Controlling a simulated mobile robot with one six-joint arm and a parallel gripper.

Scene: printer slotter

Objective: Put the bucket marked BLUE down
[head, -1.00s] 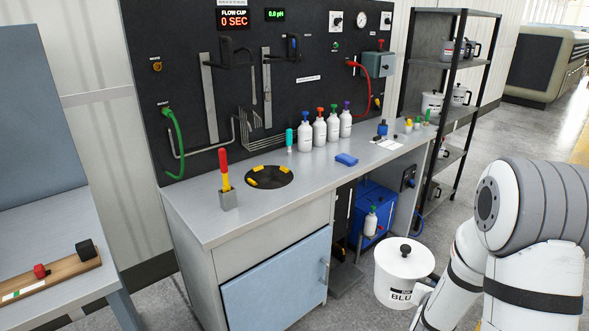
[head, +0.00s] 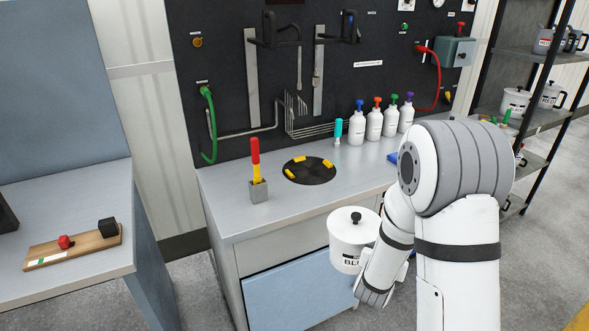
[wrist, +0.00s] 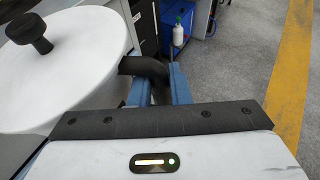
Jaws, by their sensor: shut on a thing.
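The white bucket (head: 350,240) marked with black letters, of which "BLU" can be read, hangs upright in front of the bench cabinet in the head view. Its white lid has a black knob. In the wrist view the bucket (wrist: 65,75) fills the left side, and its dark handle (wrist: 148,68) runs between the fingers. My gripper (wrist: 152,88) is shut on that handle. In the head view my wrist covers the gripper and the bucket's right side. The bucket is held off the floor, below the level of the bench top.
The grey bench (head: 240,218) holds a round black plate with yellow pieces (head: 309,170), a red-yellow tool in a block (head: 257,172) and several white bottles (head: 374,124). A side table (head: 80,205) stands left. A shelf (head: 530,125) with other buckets stands right. Bench top left of the plate is mostly free.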

